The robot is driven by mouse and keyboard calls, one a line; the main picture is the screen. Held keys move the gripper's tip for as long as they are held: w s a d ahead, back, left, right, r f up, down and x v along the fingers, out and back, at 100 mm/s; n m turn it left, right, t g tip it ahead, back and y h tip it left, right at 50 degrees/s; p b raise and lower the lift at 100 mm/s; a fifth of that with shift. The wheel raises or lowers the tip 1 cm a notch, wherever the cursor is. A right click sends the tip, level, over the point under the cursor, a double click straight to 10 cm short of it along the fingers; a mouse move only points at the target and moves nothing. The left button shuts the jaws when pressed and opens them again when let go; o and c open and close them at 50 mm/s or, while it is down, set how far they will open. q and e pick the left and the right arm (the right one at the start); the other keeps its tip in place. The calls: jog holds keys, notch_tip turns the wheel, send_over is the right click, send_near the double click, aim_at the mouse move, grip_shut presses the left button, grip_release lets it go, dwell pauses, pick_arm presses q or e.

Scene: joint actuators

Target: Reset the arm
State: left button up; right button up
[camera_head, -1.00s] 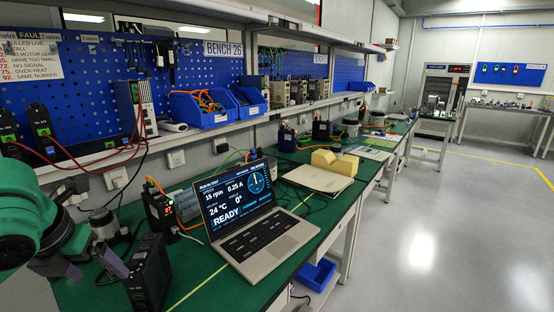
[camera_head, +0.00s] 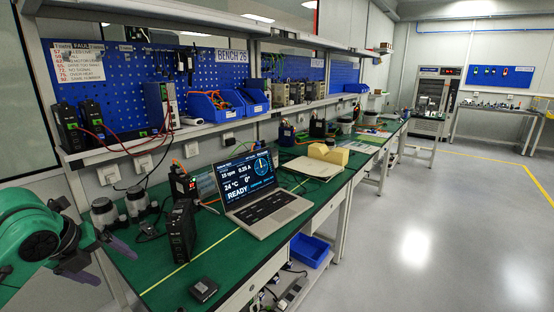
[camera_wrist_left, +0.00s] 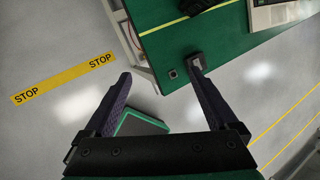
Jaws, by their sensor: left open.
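My left gripper (camera_head: 112,262) shows at the lower left of the head view, on a green arm. Its dark purple fingers are apart, with nothing between them. In the left wrist view the left gripper (camera_wrist_left: 158,76) hangs mostly above grey floor beside the bench corner, its right fingertip overlapping the bench in the picture. Two grey and black round actuators (camera_head: 104,214) (camera_head: 136,203) stand on the green bench (camera_head: 150,275). A black drive box (camera_head: 182,230) stands right of them. A small black box (camera_head: 203,290) lies near the bench's front edge. My right gripper is out of view.
An open laptop (camera_head: 250,190) showing READY stands on the bench, with a cream block (camera_head: 328,153) beyond it. A shelf and a blue pegboard (camera_head: 120,75) run behind. A blue bin (camera_head: 310,250) sits below the bench. The floor (camera_head: 430,230) at right is clear.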

pick_arm(q)
jog(key=w+a+f+n+p, duration=0.1)
jog(key=w+a+f+n, duration=0.15)
jog(key=f+n, duration=0.35)
jog(key=w+a+f+n+p, duration=0.1)
jog(key=a+f+n, duration=0.3)
jog(key=f, duration=0.3)
jog(key=s+a+f+n+y+p, duration=0.1)
jog(key=s+a+f+n, duration=0.2)
jog(key=f, duration=0.7)
jog(key=s+f+n+y, duration=0.1)
jog(key=s+f+n, duration=0.35)
jog(key=f, duration=0.65)
jog(key=s+d+f+n+g+p, duration=0.1)
jog(key=s+d+f+n+g, duration=0.15)
jog(key=s+d+f, duration=0.55)
jog(key=s+d+f+n+g+p, duration=0.1)
jog(key=s+d+f+n+p, duration=0.2)
jog(key=s+f, duration=0.85)
jog(key=s+d+f+n+g+h+b, duration=0.1)
jog(key=s+d+f+n, duration=0.1)
jog(key=s+d, duration=0.7)
jog(key=s, duration=0.3)
jog(key=shift+f, duration=0.15)
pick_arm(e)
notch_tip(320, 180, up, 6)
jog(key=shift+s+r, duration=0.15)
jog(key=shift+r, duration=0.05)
pick_arm(q)
jog(key=shift+s+d, duration=0.1)
